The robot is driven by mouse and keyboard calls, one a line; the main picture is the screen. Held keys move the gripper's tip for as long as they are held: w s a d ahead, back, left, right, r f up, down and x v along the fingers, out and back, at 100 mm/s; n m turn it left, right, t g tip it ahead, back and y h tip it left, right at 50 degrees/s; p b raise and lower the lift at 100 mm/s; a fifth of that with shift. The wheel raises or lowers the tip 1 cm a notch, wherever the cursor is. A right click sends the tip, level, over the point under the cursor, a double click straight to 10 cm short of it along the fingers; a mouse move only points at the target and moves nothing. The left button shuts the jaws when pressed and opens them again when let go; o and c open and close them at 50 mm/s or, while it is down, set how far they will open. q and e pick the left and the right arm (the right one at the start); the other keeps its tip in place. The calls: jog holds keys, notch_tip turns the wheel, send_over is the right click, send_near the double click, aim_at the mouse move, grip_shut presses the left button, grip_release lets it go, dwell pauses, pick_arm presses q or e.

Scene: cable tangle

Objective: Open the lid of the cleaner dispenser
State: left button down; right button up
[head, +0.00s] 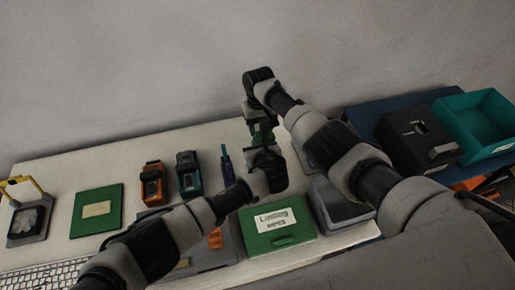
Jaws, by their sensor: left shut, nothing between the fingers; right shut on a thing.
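My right arm reaches in from the right, and its gripper (256,112) points down above the table. It is shut on a small dark green thing (263,131), possibly the cleaner dispenser, partly covered by the grippers. My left gripper (263,153) is shut and empty just below and against or close to that thing; contact cannot be told. A lid cannot be made out. A green box (295,233) with a white label lies on the table nearer to me; its label is too blurred to read surely.
On the white table (52,179) are a green panel (82,220), an orange tool (152,187), a teal tool (187,180), a keyboard (42,277) and a grey stand (28,232). At right are a black slotted box (402,150) and a teal bin (462,142).

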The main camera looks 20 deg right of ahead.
pick_arm(q)
jog(key=shift+w+r, duration=0.1)
jog(key=shift+w, duration=0.35)
pick_arm(e)
jog(key=shift+s+f, duration=0.15)
jog(key=shift+f, duration=0.15)
jog(key=o, duration=1.3)
jog(key=shift+w, duration=0.2)
pick_arm(q)
jog(key=shift+w+a, duration=0.1)
